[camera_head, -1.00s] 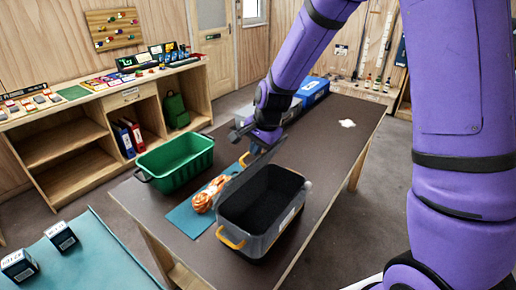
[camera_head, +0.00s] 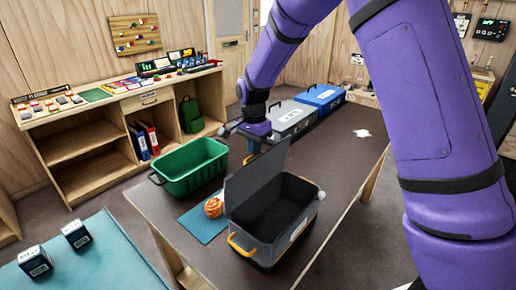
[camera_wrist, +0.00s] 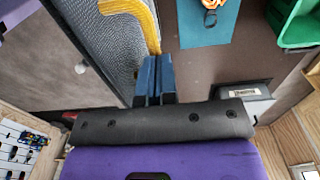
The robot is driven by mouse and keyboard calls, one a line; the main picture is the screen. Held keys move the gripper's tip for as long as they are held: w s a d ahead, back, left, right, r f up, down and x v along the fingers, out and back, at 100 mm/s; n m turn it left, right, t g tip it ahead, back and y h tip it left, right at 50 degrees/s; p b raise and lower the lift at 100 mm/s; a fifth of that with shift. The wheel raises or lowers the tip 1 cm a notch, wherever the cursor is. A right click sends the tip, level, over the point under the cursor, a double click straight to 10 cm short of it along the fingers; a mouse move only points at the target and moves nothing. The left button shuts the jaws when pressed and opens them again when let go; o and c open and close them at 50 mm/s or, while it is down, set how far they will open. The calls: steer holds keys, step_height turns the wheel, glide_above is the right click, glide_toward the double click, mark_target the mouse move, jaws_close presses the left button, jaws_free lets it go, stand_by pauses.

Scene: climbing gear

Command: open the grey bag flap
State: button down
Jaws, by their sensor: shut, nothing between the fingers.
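The grey bag (camera_head: 285,222) stands on the dark table with its mouth uncovered and its dark inside showing. Its grey flap (camera_head: 255,180) stands up steeply along the bag's left side, leaning a little. My gripper (camera_head: 254,147) is behind the flap's upper far end, fingers partly hidden by it. In the wrist view the blue fingers (camera_wrist: 153,75) are shut together with nothing between them. They are close beside a grey textured panel (camera_wrist: 105,45) and a yellow handle (camera_wrist: 135,12); I cannot tell whether they touch.
An orange rope coil (camera_head: 213,207) lies on a blue mat (camera_head: 203,228) left of the bag. A green crate (camera_head: 190,165) stands behind it. Grey (camera_head: 292,118) and blue (camera_head: 322,97) lidded boxes stand at the back. The table's right side is mostly clear.

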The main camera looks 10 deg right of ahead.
step_height(320, 180, up, 10)
steer(key=s+d+r+n+t, duration=0.1)
steer(key=s+d+r+n, duration=0.1)
steer(key=s+d+r, duration=0.45)
steer(key=s+d+r+n+t, duration=0.1)
steer(key=s+d+r+n, duration=0.1)
steer(key=s, duration=0.7)
steer(key=s+d+r+n+t, duration=0.2)
steer(key=s+d+n, duration=0.1)
steer(key=s, duration=0.6)
steer(key=s+d+r+n+t, duration=0.1)
steer(key=s+d+r+n, duration=0.1)
steer(key=s, duration=0.8)
steer(key=shift+d+r+n, duration=0.15)
steer(key=shift+d+n, duration=0.45)
steer(key=shift+n, duration=0.3)
